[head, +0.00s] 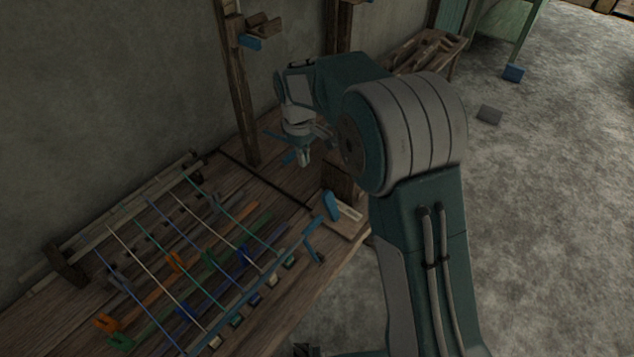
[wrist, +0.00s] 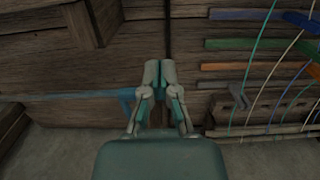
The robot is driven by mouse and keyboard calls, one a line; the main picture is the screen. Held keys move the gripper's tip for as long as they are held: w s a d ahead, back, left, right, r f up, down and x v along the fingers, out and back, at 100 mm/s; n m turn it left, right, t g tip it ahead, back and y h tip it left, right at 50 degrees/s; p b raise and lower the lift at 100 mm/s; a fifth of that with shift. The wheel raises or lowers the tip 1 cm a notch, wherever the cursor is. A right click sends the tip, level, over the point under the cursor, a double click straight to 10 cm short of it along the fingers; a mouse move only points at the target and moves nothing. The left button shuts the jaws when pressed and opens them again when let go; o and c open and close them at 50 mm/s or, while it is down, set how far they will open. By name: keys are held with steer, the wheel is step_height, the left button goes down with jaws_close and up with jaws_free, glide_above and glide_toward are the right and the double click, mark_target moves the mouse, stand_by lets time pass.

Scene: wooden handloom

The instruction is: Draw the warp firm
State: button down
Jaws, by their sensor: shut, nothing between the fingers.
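The warp is a set of coloured threads (head: 152,237) running across the loom's wooden bed (head: 310,262). In the head view they look straight; how tight they are I cannot tell. Some threads (wrist: 264,62) show at the right of the wrist view. My gripper (head: 304,163) is beyond the right end of the warp, above the bed near the wall. In the wrist view its fingertips (wrist: 160,68) are together and empty. A blue bar with a bent end (wrist: 124,96) lies just left of the fingers, partly hidden; contact I cannot tell.
Coloured flat bars (head: 238,225) lie under the threads. A blue upright piece (head: 330,206) stands on a light board (head: 347,216) at the bed's right edge. A wooden post (head: 240,95) rises beside my gripper. The floor (head: 545,220) at right is mostly clear.

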mark_target(332, 208)
steer(key=f, duration=0.6)
steer(key=d+f, duration=0.1)
steer(key=f, duration=0.2)
steer(key=shift+s+f, duration=0.1)
steer(key=shift+s, duration=0.15)
steer(key=shift+s+d+f, duration=0.1)
steer(key=shift+f, duration=0.25)
steer(key=shift+s+d+r, duration=0.45)
steer(key=shift+s+d, duration=0.05)
steer(key=shift+d, duration=0.2)
steer(key=shift+s+d+r, duration=0.4)
steer(key=shift+s+d, duration=0.1)
steer(key=shift+d, duration=0.15)
steer(key=shift+s, duration=0.1)
steer(key=shift+s+d+r+y, duration=0.1)
steer(key=shift+d+r+y, duration=0.1)
steer(key=shift+y, duration=0.1)
